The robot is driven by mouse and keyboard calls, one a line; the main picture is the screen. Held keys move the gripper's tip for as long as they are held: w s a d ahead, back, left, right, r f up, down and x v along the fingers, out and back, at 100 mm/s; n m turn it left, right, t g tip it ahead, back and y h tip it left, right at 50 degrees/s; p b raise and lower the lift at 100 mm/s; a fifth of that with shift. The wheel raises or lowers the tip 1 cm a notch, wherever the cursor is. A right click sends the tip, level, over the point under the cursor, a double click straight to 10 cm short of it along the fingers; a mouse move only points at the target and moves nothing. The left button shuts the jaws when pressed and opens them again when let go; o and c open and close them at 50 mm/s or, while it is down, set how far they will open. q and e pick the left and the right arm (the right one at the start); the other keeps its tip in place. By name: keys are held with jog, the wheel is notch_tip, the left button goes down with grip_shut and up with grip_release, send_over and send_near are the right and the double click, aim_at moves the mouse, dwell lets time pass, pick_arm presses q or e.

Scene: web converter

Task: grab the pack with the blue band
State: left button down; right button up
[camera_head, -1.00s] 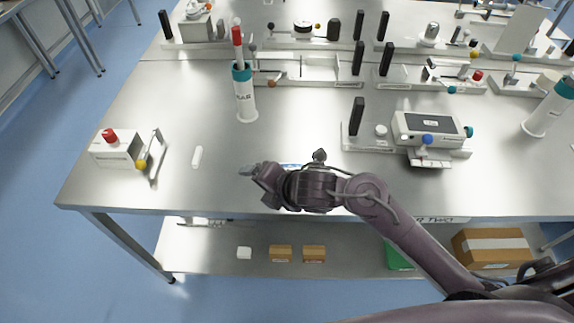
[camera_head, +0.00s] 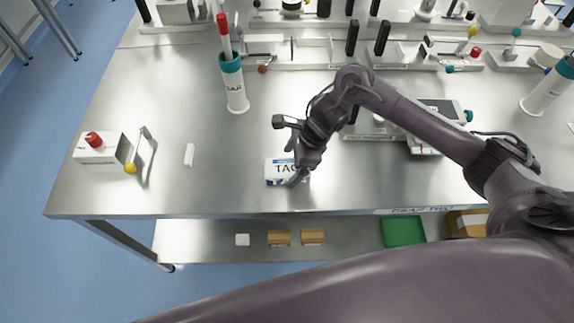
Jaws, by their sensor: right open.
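The white pack (camera_head: 276,171) with dark lettering and a blue band lies flat near the front edge of the steel bench. Its right part is hidden by my right gripper. My right gripper (camera_head: 294,164) points down at the pack's right end, with its jaws open. One fingertip shows near the pack's front right corner and another part near its back edge. I cannot tell whether the fingers touch it. My left gripper is not in view.
A white cylinder (camera_head: 234,88) with a teal collar stands behind the pack. A box with a red knob (camera_head: 97,147) and a small white bar (camera_head: 189,155) are to the left. A fixture with a screen (camera_head: 436,108) is to the right. The lower shelf (camera_head: 200,236) holds small boxes.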

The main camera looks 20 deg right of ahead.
aim_at(288, 166)
jog(key=shift+p+x, duration=0.4)
jog(key=shift+x, duration=0.8)
jog(key=shift+w+a+f, duration=0.15)
jog(key=shift+f, duration=0.2)
jog(key=c, duration=1.2)
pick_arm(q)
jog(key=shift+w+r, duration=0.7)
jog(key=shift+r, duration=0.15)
pick_arm(e)
jog(key=shift+r, duration=0.1)
